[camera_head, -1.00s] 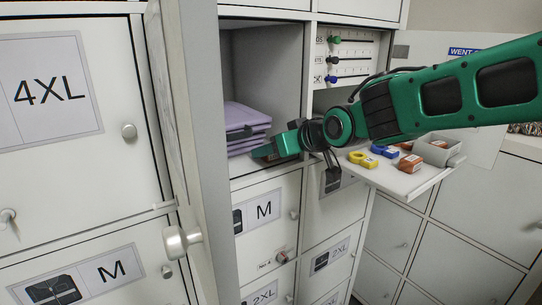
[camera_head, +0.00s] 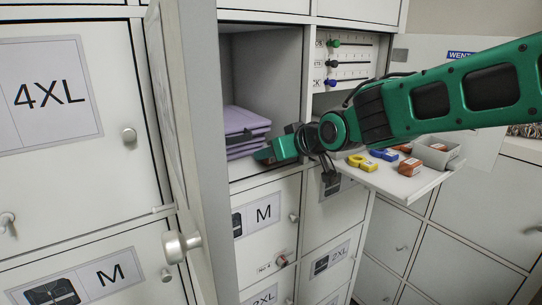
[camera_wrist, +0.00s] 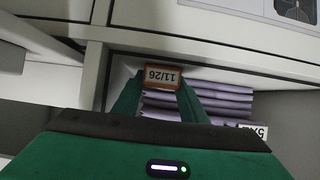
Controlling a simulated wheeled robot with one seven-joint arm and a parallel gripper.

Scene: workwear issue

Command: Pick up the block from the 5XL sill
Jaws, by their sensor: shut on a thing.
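My gripper (camera_head: 264,155) reaches into an open compartment, low at its front edge. In the head view the block is hidden by my gripper. A label ending in "5XL" (camera_wrist: 253,131) shows partly, upside down, at the right of the wrist view.
A stack of folded lavender garments (camera_head: 243,128) lies in the compartment beside my gripper. An open door (camera_head: 185,150) stands at its left. At the right, a pull-out shelf (camera_head: 385,182) holds a yellow block (camera_head: 362,163), other small blocks and a grey box (camera_head: 437,153).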

